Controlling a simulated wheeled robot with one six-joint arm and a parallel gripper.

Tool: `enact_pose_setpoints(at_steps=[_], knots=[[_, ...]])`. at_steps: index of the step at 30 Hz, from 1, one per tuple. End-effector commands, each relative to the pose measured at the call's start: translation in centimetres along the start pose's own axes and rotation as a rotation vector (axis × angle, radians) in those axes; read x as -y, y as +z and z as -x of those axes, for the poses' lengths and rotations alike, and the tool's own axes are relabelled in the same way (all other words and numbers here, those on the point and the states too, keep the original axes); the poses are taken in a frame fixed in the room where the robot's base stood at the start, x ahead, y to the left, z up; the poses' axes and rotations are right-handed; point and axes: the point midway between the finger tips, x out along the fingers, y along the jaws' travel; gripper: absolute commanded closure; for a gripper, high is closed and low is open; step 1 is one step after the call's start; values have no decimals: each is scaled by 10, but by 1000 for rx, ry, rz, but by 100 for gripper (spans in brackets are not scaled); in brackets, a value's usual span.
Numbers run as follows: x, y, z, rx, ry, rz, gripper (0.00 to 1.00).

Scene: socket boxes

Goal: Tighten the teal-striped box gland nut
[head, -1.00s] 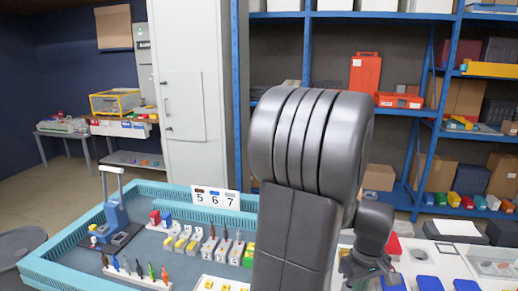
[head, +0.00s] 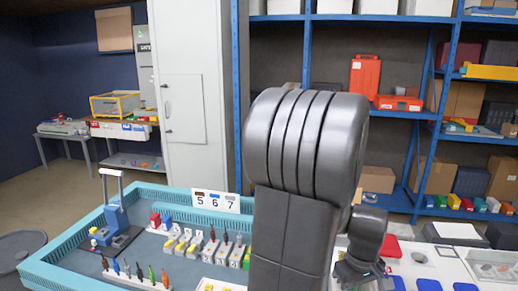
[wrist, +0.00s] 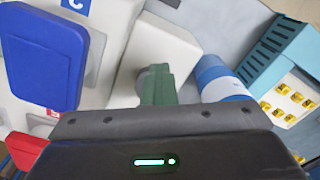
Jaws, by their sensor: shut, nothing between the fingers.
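In the wrist view, my gripper (wrist: 157,80) shows as green fingers, shut and empty. They point at a white box (wrist: 172,42). A grey round part (wrist: 146,76) shows beside and partly behind the fingers; I cannot tell if it is a gland nut or if they touch it. I see no teal stripe on this box, so I cannot tell which box it is. In the head view, my gripper's fingers are not clearly seen behind my arm at the lower right.
In the wrist view, a blue-lidded box (wrist: 42,52) and a red lid (wrist: 26,150) are at left. A blue-and-white cylinder (wrist: 218,80) lies close right of the fingers. A teal tray wall (wrist: 285,50) stands farther right. A row of screwdrivers (head: 137,272) stands in the workbench tray.

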Motion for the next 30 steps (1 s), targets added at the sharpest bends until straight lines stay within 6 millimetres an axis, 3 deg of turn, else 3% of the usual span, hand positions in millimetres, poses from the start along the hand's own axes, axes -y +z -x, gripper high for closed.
enact_pose_setpoints(at_steps=[9,24,30], knots=[[2,6,4,-3,3,0,100],[3,6,60,-1,1,0,100],[3,6,60,0,0,0,100]])
